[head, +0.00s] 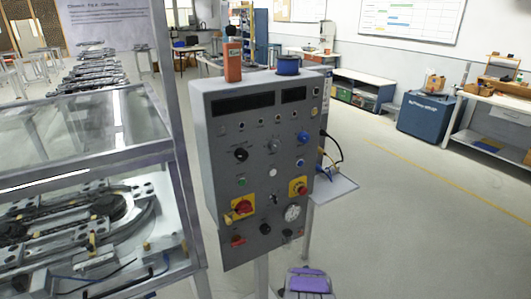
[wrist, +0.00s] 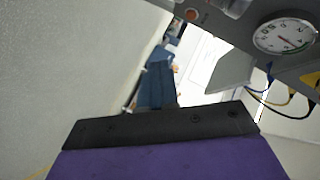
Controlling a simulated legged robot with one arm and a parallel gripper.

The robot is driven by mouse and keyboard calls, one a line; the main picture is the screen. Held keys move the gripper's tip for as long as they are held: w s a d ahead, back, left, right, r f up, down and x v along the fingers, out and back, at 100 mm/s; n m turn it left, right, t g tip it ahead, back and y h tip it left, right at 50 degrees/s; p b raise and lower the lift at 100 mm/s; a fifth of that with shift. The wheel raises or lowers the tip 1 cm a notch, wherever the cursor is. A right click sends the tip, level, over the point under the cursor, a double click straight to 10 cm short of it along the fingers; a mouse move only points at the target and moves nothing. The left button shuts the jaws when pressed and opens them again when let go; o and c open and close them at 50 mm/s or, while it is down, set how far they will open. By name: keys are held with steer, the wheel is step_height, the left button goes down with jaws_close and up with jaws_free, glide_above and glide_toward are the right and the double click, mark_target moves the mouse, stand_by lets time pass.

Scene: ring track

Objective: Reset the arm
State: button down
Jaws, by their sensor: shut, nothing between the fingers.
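My gripper (head: 308,281) is at the bottom of the head view, low in front of the grey control panel (head: 265,150). Its top is purple and its jaws look shut and empty. In the wrist view its purple body with a black front edge (wrist: 160,128) fills the bottom. The gripper appears apart from the panel, just below its lower edge. The rest of my arm is hidden. The panel carries knobs, buttons, two dark displays, red switches on yellow plates and a round gauge (head: 292,212). The gauge also shows at the top right of the wrist view (wrist: 285,36).
A glass-sided case (head: 90,190) with track parts stands close on the left. A small side shelf (head: 338,188) with cables juts from the panel's right. A blue bin (head: 425,115) and workbenches line the right wall. The floor at right is clear.

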steer(key=a+r+n+g+y, duration=0.3)
steer(key=a+r+g+y, duration=0.1)
steer(key=a+r, duration=0.75)
steer(key=s+a+r+n+g+y, duration=0.2)
steer(key=s+r+n+g, duration=0.25)
steer(key=s+r, duration=0.95)
steer(key=s+d+r+n+g, duration=0.2)
steer(key=s+r, duration=0.3)
steer(key=s, duration=0.8)
steer(key=s+d+r+n+g+h, duration=0.1)
steer(key=s+d+r, duration=0.4)
steer(key=s, duration=0.9)
steer(key=s+d+r+n+g+h, duration=0.1)
steer(key=s+d+r+n+g, duration=0.2)
steer(key=s+r, duration=0.4)
steer(key=s+n+g, duration=0.1)
steer(key=s, duration=0.6)
steer(key=shift+s+d, duration=0.15)
steer(key=shift+s, duration=0.1)
steer(key=shift+g, duration=0.25)
